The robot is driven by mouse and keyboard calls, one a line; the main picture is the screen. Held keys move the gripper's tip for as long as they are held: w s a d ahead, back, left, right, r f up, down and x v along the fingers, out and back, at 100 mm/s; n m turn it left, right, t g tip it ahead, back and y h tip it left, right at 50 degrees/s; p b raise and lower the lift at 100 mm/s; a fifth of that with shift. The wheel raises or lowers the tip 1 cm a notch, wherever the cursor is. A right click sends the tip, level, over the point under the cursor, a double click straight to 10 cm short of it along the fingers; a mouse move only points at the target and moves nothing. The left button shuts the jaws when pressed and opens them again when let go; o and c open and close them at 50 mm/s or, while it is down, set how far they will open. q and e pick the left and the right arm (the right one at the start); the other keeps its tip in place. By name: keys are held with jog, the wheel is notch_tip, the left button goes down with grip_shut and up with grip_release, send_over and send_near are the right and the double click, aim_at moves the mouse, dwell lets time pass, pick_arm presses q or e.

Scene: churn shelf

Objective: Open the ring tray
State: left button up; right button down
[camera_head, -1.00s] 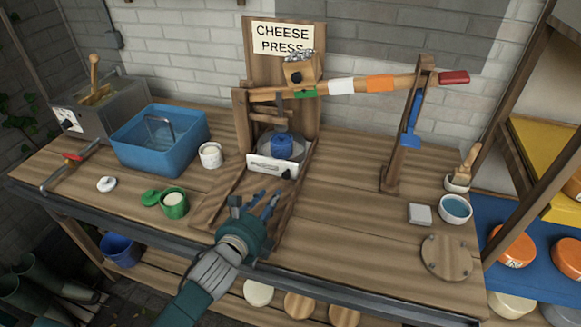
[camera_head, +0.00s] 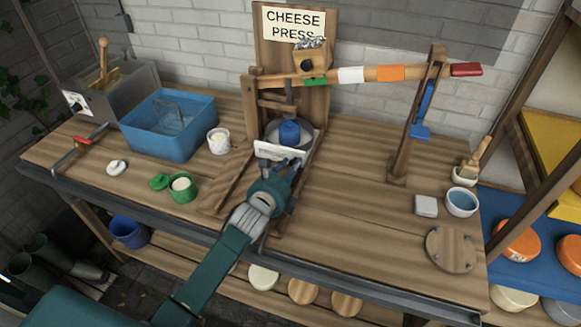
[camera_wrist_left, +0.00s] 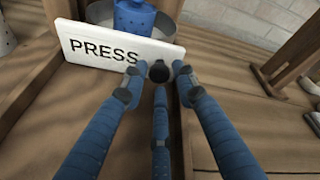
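The tray (camera_head: 266,152) sits in the cheese press, with a white front panel that reads PRESS (camera_wrist_left: 100,42) in the left wrist view. A dark round knob (camera_wrist_left: 159,71) sticks out at the panel's lower edge. A blue perforated mould (camera_head: 290,133) stands in a round metal dish on the tray, under the press. My left gripper (camera_head: 277,168) is right at the panel's front. In the left wrist view its blue fingers (camera_wrist_left: 156,82) are spread, with the tips just short of the knob or beside it; contact cannot be told. My right gripper is out of view.
The press lever (camera_head: 385,73) spans above, resting at an upright post (camera_head: 408,135). A white cup (camera_head: 219,142) and a green pot (camera_head: 182,189) stand to the left, near a blue basin (camera_head: 168,127).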

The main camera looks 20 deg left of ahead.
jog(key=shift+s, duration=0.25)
